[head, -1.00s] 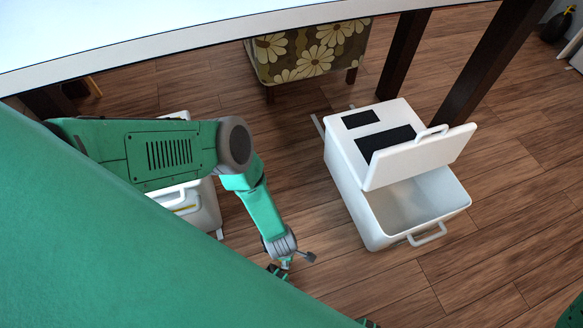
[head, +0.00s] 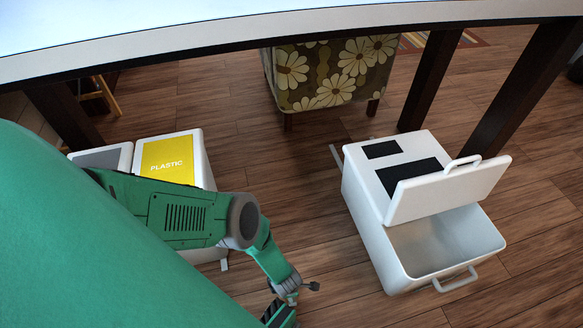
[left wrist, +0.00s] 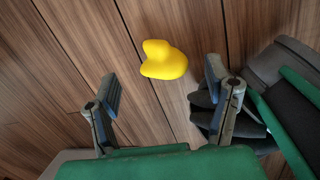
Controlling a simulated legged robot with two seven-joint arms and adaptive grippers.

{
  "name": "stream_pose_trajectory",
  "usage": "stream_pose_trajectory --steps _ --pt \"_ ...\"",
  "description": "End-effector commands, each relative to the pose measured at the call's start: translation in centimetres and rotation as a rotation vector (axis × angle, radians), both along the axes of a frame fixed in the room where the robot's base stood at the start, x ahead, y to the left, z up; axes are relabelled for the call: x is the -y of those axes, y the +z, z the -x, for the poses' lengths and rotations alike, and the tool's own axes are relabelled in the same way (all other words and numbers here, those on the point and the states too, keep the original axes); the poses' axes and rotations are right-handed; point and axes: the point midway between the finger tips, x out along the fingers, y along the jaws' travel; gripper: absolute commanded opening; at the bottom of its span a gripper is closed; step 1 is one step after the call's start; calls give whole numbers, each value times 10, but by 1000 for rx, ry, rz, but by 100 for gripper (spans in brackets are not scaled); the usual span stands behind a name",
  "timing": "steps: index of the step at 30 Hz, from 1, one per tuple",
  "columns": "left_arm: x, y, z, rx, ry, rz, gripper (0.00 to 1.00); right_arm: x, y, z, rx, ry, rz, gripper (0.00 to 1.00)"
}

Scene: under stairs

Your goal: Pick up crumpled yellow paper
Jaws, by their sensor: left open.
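A small, smooth yellow object (left wrist: 163,60) lies on the wood floor in the left wrist view. Its rounded shape looks more like a toy duck than crumpled paper; I see no clearly crumpled yellow paper. My left gripper (left wrist: 163,88) is open and empty, its two fingers spread to either side of the yellow object, which lies beyond their tips. In the head view my left gripper (head: 283,313) hangs low at the bottom edge, partly cut off, and the yellow object is not visible there. My right gripper is not in view.
A white bin (head: 365,225) with its front lid raised stands at the right, its front compartment open. A bin with a yellow PLASTIC lid (head: 165,157) stands behind my left arm. A white tabletop (head: 200,40) spans the top. A flowered chair (head: 335,75) stands behind.

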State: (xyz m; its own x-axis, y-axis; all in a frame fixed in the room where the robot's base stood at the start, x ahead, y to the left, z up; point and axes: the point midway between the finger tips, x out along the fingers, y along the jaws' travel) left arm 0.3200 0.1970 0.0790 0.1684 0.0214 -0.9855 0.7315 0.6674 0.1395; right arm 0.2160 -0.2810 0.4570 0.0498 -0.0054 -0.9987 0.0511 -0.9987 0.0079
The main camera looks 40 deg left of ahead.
Motion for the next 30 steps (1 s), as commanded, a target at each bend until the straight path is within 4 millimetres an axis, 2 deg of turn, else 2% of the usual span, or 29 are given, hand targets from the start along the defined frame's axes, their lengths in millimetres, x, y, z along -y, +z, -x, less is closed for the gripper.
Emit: stream_pose_trajectory --steps 12,23,24,26,27,30 --pt "-1 -48 -3 -1 -1 0 72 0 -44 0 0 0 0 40" --pt "-1 -51 -5 -1 -1 0 72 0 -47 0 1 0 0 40" --pt "-1 -51 -5 -1 -1 0 68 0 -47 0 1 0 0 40" --pt "-2 -51 -5 -1 -1 0 49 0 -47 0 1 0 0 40" --pt "-2 -51 -5 -1 -1 0 36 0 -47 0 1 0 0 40" --pt "-2 -51 -4 -1 -1 0 34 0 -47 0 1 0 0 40"
